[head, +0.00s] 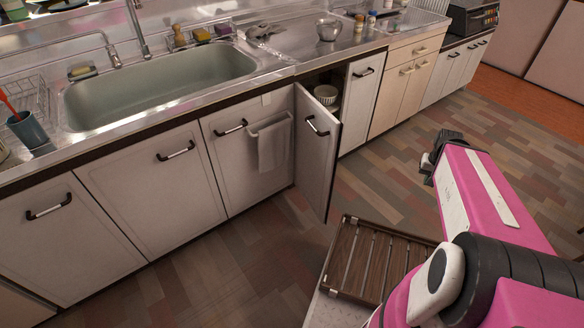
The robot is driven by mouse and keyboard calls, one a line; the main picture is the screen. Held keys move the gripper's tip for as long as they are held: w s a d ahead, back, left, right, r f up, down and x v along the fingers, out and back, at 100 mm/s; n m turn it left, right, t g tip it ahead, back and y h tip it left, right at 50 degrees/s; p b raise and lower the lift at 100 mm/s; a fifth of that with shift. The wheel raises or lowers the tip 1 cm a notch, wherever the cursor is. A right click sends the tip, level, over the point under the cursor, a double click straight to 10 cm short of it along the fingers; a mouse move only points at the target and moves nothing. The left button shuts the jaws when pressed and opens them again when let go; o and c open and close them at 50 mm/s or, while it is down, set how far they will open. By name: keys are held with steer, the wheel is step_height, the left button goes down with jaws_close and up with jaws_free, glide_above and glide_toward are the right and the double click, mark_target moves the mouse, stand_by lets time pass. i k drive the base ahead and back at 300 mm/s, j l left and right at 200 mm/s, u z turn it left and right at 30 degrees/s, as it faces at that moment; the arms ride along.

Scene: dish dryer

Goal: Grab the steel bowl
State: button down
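A small shiny round vessel (328,29) stands on the steel counter right of the sink. It may be the steel bowl, but I cannot tell whether it is steel or glass. A pale bowl (326,94) shows inside the open cabinet under the counter, partly hidden in shadow; its material is unclear. My gripper (436,150) is at the right, above the floor and well apart from both. Its dark fingers are seen small and from behind, so I cannot tell whether it is open or shut.
An open cabinet door (318,150) juts out over the floor. A slatted wooden rack (350,265) lies low in front of me, beside my arm. The sink (160,85) is at the left, with a blue cup (28,130) near it. Floor between the cabinets and my arm is clear.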

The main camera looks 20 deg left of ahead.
mark_target(327, 30)
steer(key=u, duration=1.3)
steer(key=l, duration=0.2)
